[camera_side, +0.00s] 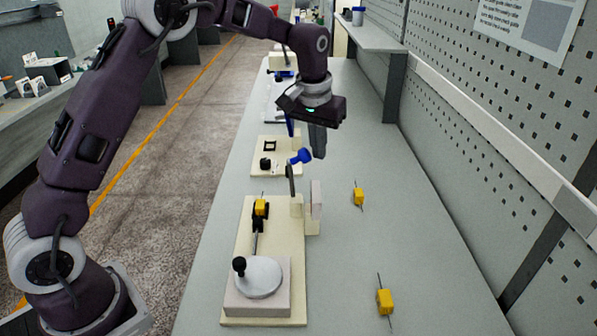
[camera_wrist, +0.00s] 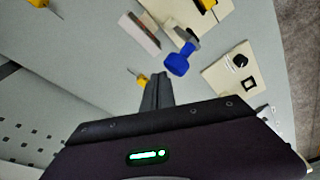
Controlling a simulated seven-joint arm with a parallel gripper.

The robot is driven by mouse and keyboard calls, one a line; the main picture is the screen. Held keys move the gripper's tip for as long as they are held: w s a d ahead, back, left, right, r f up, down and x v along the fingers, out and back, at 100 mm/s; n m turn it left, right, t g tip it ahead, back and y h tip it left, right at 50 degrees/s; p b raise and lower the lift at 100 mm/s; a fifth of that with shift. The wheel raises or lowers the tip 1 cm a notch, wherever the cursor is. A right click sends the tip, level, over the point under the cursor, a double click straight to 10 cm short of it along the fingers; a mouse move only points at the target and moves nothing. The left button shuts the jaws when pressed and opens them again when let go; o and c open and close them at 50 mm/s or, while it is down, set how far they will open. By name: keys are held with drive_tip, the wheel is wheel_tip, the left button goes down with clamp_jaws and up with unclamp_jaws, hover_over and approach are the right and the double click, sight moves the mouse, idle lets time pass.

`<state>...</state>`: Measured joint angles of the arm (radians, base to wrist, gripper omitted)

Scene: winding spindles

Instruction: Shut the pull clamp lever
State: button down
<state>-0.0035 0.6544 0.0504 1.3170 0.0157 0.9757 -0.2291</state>
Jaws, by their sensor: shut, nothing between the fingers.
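The pull clamp lever has a blue handle (camera_side: 301,157) and a grey arm, and stands at the far end of the near cream board (camera_side: 280,225). In the wrist view the blue handle (camera_wrist: 177,64) lies just beyond my fingertips, slightly right. My gripper (camera_side: 318,156) is shut and empty, pointing down just right of the blue handle in the side view. Its closed fingers also show in the wrist view (camera_wrist: 160,78). I see a gap between fingers and handle in the wrist view, but cannot judge its depth.
A grey disc with a black knob (camera_side: 258,278) sits on the near board. A pale upright block (camera_side: 316,199) stands beside the clamp. Yellow pieces with thin pins lie at right (camera_side: 359,197) and front right (camera_side: 385,301). A pegboard wall (camera_side: 510,130) bounds the right side.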

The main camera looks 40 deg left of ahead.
idle(0.5)
drive_tip(key=shift+f, duration=1.75)
drive_tip(key=shift+s+a, duration=0.1)
drive_tip(key=shift+a, duration=0.05)
drive_tip(key=s+a, duration=0.8)
drive_tip(key=shift+s, duration=0.15)
idle(0.6)
drive_tip(key=shift+a, duration=0.1)
idle(0.5)
wheel_tip(320, 180, up, 8)
idle(0.6)
